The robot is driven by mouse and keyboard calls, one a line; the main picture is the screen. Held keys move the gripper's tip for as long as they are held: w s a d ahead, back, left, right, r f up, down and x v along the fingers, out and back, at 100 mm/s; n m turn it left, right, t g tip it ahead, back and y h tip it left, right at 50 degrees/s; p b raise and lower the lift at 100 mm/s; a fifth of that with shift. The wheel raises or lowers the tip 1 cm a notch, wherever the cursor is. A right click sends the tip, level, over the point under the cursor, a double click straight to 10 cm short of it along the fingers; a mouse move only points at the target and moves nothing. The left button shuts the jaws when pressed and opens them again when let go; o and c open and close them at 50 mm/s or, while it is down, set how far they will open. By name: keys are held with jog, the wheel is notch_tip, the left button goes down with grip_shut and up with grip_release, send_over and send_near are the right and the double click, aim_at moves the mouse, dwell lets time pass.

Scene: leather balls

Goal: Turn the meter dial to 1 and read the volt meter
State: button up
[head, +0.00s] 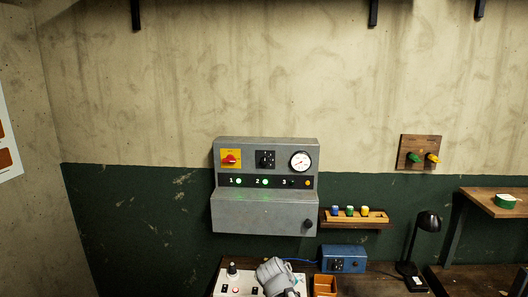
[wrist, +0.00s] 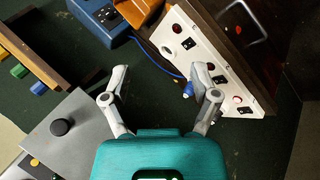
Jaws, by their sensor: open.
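My gripper (wrist: 161,78) is open and empty in the wrist view, its two pale fingers spread apart. In the head view a grey part of my arm shows at the bottom, in front of the white panel, and the fingertips cannot be made out. A blue box (head: 343,259) with a dark dial face stands on the bench at right. It also shows at the top of the wrist view (wrist: 98,18), beyond the fingers. A grey wall panel (head: 228,206) carries a black dial (head: 265,160) and a round white gauge (head: 300,161). Their readings are too small to tell.
The panel also has a red switch (head: 230,159) and lit green lamps at 1 and 2. A white panel (wrist: 187,51) with knobs lies near the right finger, with a blue plug (wrist: 188,89). An orange bin (head: 325,286), shelf (head: 355,224) and lamp (head: 428,222) stand right.

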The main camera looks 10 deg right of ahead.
jog(key=w+a+r+n+t+h+p, duration=0.1)
jog(key=w+r+n+t+p, duration=0.3)
jog(key=r, duration=0.5)
jog(key=w+a+r+n+t+h+p, duration=0.1)
jog(key=w+r+n+t+h+p, duration=0.15)
jog(key=w+r+p, duration=0.5)
jog(key=n+t+y+p, duration=0.3)
jog(key=n+t+p, duration=0.2)
jog(key=n, duration=0.5)
send_near(265, 161)
jog(key=v, duration=0.5)
jog(key=shift+w+f+m, duration=0.2)
jog(key=shift+w+m, duration=0.05)
jog(key=shift+w+d, duration=0.1)
jog(key=x, duration=1.3)
jog(key=shift+w+d+r, duration=0.1)
jog(key=shift+w, duration=0.15)
jog(key=shift+c, duration=0.3)
grip_shut()
